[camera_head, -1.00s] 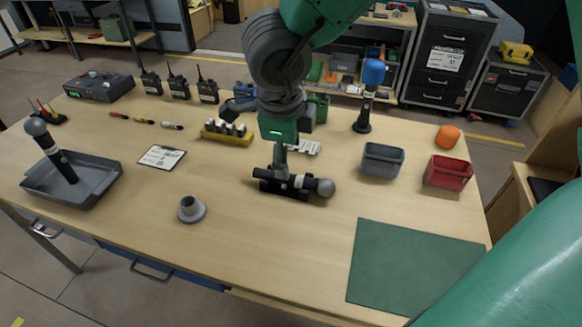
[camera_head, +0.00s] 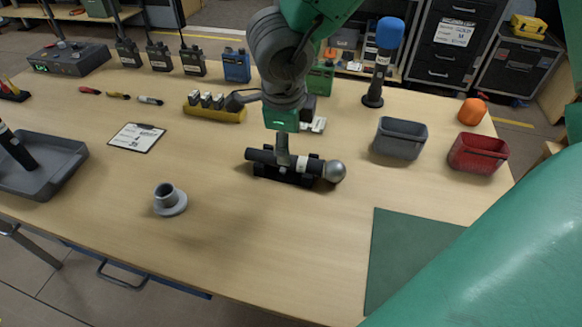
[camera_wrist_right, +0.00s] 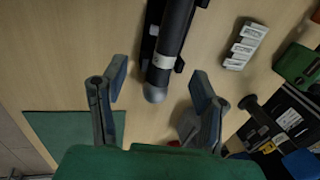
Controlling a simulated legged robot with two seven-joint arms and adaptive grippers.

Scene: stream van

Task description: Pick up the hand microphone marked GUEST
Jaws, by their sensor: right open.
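A black hand microphone (camera_head: 312,168) with a grey ball head and a pale band lies on a low black cradle (camera_head: 285,178) mid-table, head to the right. Its marking is not readable. It also shows in the right wrist view (camera_wrist_right: 174,40). My right gripper (camera_head: 284,158) is over this microphone; in the wrist view its fingers (camera_wrist_right: 158,86) are spread, with the grey head appearing between them. A microphone with a blue cover (camera_head: 390,34) stands upright at the back right. Another dark microphone (camera_head: 14,150) leans in a grey tray (camera_head: 70,160) at the left edge, its head cut off.
A grey cup-like holder (camera_head: 169,199) and a clipboard (camera_head: 136,138) are left of the cradle. A yellow rack (camera_head: 215,114) stands behind. A grey bin (camera_head: 400,140), red bin (camera_head: 477,154) and orange ball (camera_head: 472,111) are to the right. The front middle of the table is clear.

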